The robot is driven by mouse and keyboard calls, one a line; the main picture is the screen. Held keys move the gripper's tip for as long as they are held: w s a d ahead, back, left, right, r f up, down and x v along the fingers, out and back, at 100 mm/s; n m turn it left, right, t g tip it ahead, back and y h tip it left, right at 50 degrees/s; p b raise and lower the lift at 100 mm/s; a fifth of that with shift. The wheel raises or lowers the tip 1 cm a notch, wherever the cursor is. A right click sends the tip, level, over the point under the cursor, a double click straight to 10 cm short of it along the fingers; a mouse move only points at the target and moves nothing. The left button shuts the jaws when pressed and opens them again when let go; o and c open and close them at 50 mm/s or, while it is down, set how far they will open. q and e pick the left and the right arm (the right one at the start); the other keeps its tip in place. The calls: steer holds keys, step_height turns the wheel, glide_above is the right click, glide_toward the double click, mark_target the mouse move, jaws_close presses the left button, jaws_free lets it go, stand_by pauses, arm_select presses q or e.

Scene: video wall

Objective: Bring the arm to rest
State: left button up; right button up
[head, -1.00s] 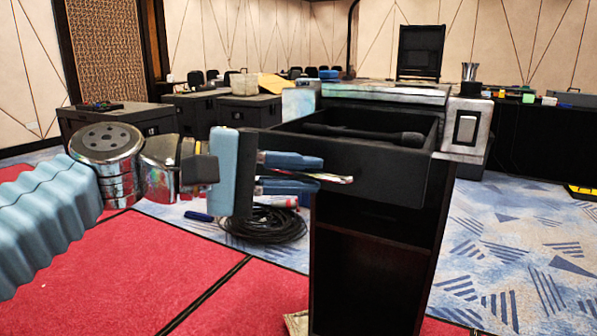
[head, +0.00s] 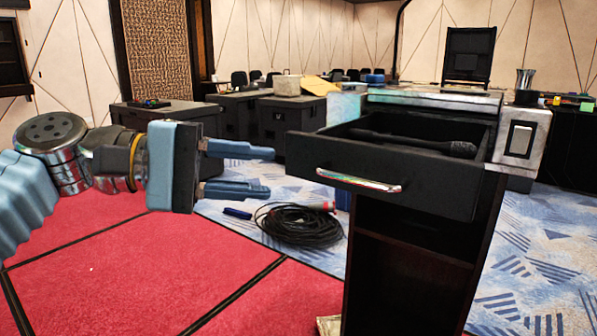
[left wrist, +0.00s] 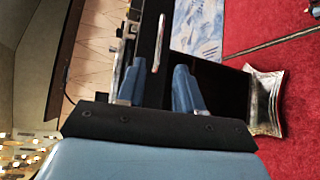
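My left gripper (head: 255,170) is in the head view, left of the open drawer (head: 410,175) of a dark lectern. Its two blue fingers are apart with nothing between them, pointing right toward the drawer. A gap separates the fingertips from the silver drawer handle (head: 358,180). In the left wrist view the two fingers (left wrist: 160,88) are spread, with the handle (left wrist: 158,45) beyond them. A black microphone (head: 420,143) lies inside the drawer. My right gripper is in neither view.
A coil of black cable (head: 300,224) lies on the floor behind the gripper, by a blue marker (head: 238,213). Black cases (head: 245,115) stand behind. Red carpet (head: 130,265) in front is mostly clear. A crumpled object (left wrist: 266,100) lies by the lectern base.

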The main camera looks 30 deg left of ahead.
arm_select(q)
steer(key=shift+v, duration=1.05)
